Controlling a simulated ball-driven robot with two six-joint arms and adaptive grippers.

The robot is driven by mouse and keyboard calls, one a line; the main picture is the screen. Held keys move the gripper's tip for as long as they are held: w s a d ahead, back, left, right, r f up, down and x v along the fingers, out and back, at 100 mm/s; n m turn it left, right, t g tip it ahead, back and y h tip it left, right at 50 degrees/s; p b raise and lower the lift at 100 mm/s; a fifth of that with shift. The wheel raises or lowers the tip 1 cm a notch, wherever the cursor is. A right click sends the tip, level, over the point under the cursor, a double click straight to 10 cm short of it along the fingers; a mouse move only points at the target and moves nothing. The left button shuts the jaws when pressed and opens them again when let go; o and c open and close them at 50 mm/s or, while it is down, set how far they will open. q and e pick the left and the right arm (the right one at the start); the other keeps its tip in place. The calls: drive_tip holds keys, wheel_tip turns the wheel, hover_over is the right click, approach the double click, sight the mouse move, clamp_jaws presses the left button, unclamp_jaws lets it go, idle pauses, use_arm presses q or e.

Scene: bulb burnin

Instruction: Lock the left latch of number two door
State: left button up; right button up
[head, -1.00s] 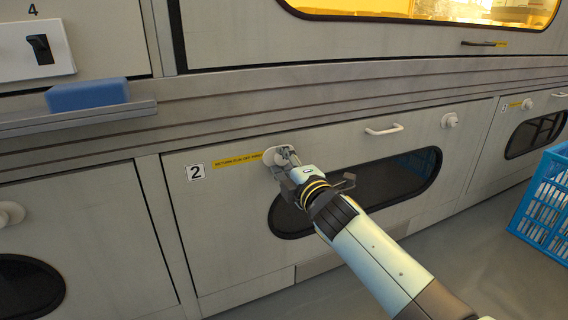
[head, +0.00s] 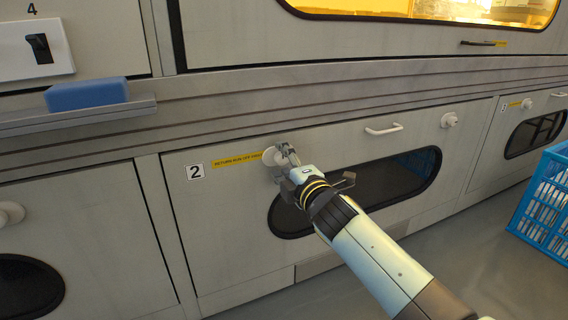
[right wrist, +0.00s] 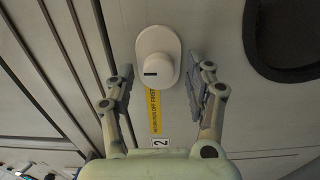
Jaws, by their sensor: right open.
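The number two door (head: 225,235) has a "2" label, a yellow strip and a dark oval window. Its left latch (head: 270,157) is a round white knob on an oval plate, partly hidden by my gripper in the head view. My right gripper (head: 284,160) is at this latch. In the right wrist view the latch (right wrist: 158,62) shows whole, with a short dark mark on the knob. The open fingers of my right gripper (right wrist: 160,88) stand on either side of it, apart from the knob. The door's right latch (head: 449,120) is another white knob. My left gripper is not in view.
A white handle (head: 384,130) sticks out from the door's upper edge. A blue block (head: 87,95) lies on a ledge at left. A blue crate (head: 545,205) stands on the floor at right. A metal rail runs above the door.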

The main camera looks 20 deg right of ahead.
drive_tip(key=s, duration=1.2)
drive_tip(key=shift+d, duration=0.2)
